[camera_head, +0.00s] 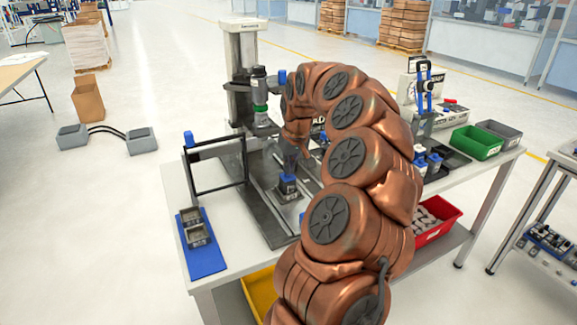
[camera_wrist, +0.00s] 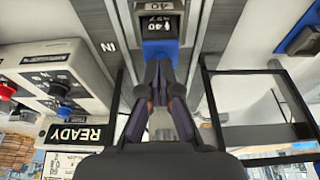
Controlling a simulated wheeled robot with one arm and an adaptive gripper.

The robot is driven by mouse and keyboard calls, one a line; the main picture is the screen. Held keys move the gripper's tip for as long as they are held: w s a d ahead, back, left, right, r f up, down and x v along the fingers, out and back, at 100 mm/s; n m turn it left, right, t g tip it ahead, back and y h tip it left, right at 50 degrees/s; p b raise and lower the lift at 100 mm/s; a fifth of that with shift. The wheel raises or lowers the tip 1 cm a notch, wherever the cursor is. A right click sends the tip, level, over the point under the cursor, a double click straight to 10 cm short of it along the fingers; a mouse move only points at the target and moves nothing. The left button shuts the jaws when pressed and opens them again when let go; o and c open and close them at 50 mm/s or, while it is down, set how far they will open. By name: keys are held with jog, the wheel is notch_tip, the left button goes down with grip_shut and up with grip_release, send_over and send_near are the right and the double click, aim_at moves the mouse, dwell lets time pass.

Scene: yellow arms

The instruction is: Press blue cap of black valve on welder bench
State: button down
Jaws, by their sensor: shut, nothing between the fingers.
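The black valve (camera_head: 289,194) stands on the metal plate of the bench, with a blue cap (camera_head: 287,180) on top. My gripper (camera_head: 289,168) is shut and empty, pointing down just above the cap. In the wrist view the closed fingers (camera_wrist: 159,68) overlap the near edge of the cap. I cannot tell whether they touch it. Part of the valve is hidden by the fingers.
A black frame (camera_head: 217,163) stands left of the valve and a grey press column (camera_head: 240,75) behind it. A blue tray (camera_head: 207,263) with grey blocks is front left. A white control box (camera_wrist: 50,75) shows in the wrist view. Green (camera_head: 475,143) and red (camera_head: 432,222) bins are right.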

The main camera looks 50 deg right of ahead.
jog(key=w+d+b+v, duration=0.1)
jog(key=v, duration=1.2)
jog(key=shift+a+r, duration=0.35)
jog(key=shift+r, duration=0.15)
jog(key=shift+s, duration=0.1)
jog(key=shift+a, duration=0.1)
